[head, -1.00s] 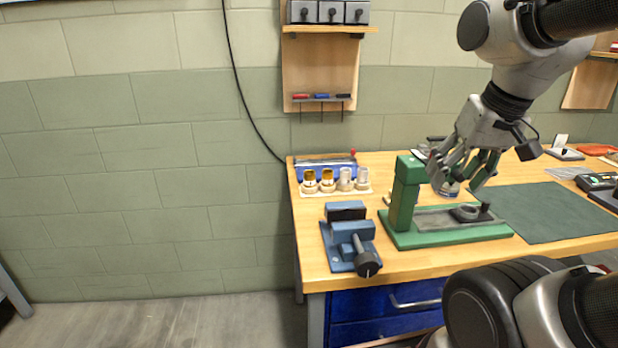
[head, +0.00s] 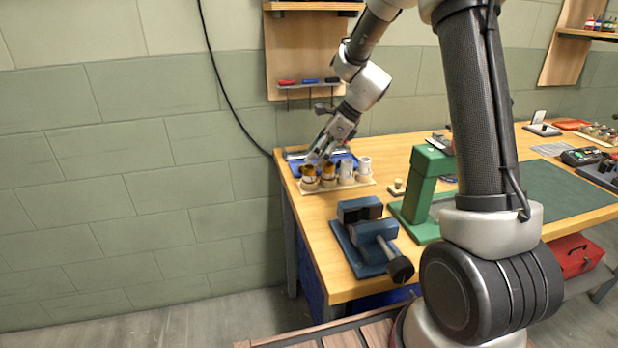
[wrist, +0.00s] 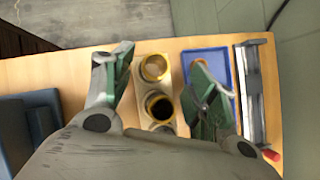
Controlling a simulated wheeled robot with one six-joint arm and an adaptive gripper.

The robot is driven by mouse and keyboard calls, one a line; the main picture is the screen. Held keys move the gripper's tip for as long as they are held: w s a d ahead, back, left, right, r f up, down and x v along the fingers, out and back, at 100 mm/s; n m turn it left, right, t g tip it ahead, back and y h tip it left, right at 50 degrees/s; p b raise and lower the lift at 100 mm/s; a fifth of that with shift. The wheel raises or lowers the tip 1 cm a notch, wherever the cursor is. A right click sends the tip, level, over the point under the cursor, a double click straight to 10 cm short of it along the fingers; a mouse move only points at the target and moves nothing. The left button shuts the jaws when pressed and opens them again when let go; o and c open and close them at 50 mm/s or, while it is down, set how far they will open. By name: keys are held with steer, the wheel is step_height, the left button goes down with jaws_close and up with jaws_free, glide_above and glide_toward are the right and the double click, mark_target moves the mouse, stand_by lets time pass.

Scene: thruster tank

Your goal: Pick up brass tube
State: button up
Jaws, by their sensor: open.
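Two brass tubes stand upright in a pale wooden holder (head: 341,187) at the back left of the bench. The leftmost brass tube (head: 309,177) and the second brass tube (head: 328,171) are beside two silver-grey tubes (head: 347,172). My gripper (head: 319,158) is above the brass end of the holder. In the wrist view my gripper (wrist: 163,84) has its green-padded fingers spread, open and empty. Between them show the far brass tube (wrist: 154,68) and the nearer brass tube (wrist: 159,106), both with open tops. Neither is visibly touched by a finger.
A blue tray (wrist: 210,68) and a metal rail tool (wrist: 251,85) lie to the right in the wrist view. A blue vise (head: 370,240) and a green press (head: 420,190) stand on the workbench (head: 315,225). The bench edge is close by on the left.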

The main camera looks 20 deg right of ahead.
mark_target(304, 175)
steer(key=x, duration=0.5)
steer(key=shift+s+f, duration=0.25)
steer(key=shift+f, duration=0.3)
steer(key=shift+r, duration=0.1)
steer(key=c, duration=1.2)
